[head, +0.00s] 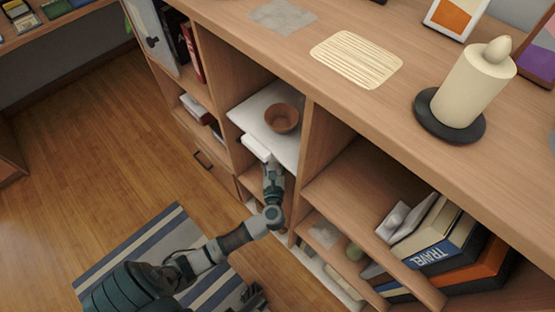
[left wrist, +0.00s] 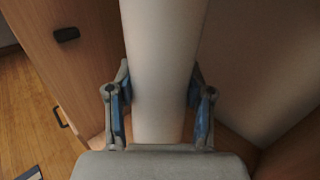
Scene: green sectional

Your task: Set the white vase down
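My left gripper (head: 268,165) reaches up to the front of a middle shelf compartment. In the left wrist view, its two blue-padded fingers (left wrist: 160,108) are closed on both sides of the white vase (left wrist: 163,60), a smooth, pale, tapering body. In the head view, a short white piece of the vase (head: 256,147) shows at the fingertips, by the front edge of a white mat (head: 250,112). The vase's base and any contact with the shelf are hidden. A small dark part at the bottom edge may be my right gripper (head: 254,296); its fingers are not clear.
A brown bowl (head: 282,118) stands on the white mat, close beyond the vase. Wooden dividers flank the compartment. The shelf top holds a candle (head: 467,90) on a dark base and a striped mat (head: 356,59). Books (head: 440,240) fill a lower right compartment.

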